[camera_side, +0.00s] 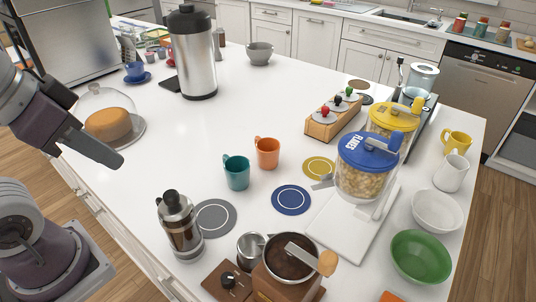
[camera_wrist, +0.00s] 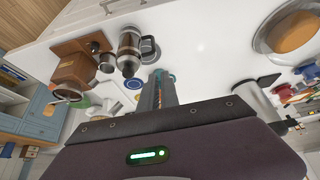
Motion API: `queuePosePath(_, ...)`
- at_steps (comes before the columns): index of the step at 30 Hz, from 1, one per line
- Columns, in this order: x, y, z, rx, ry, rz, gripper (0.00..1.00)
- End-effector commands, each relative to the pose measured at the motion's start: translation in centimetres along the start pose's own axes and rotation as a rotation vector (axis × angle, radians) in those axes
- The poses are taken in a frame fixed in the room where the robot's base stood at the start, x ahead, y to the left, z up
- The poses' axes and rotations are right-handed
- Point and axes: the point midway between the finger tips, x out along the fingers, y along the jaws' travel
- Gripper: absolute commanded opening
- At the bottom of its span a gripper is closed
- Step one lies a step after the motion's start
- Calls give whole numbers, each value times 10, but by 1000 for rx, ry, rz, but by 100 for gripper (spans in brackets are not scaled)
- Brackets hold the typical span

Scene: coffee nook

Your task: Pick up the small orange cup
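The small orange cup (camera_side: 267,153) stands upright on the white counter in the side view, its handle to the left. A teal cup (camera_side: 236,172) stands close beside it, nearer the camera. My gripper (camera_side: 112,158) is in the air at the left of the side view, well apart from both cups and holding nothing that I can see. In the wrist view my gripper's fingers (camera_wrist: 160,78) show a narrow gap between them.
A glass-domed cake (camera_side: 108,124) is near my gripper. A French press (camera_side: 180,225) and a steel dispenser (camera_side: 197,55) stand left of the cups. Flat round coasters (camera_side: 291,198) lie around them. A blue-lidded cereal dispenser (camera_side: 367,165) stands to the right. The counter behind the orange cup is clear.

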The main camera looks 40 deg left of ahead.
Motion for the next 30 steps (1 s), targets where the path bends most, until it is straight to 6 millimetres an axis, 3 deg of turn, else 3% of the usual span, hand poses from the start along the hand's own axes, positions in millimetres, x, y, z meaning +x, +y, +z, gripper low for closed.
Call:
queuePosePath(1, 0, 0, 0, 0, 0, 0, 18)
queuePosePath(10, 0, 0, 0, 0, 0, 0, 77)
queuePosePath(20, 0, 1, -2, -13, -10, 4, 79)
queuePosePath(23, 5, 9, -22, -118, -103, 38, 79)
queuePosePath(26, 22, 23, -62, -334, -277, 106, 79)
queuePosePath(30, 71, 36, -124, -682, -543, 215, 79)
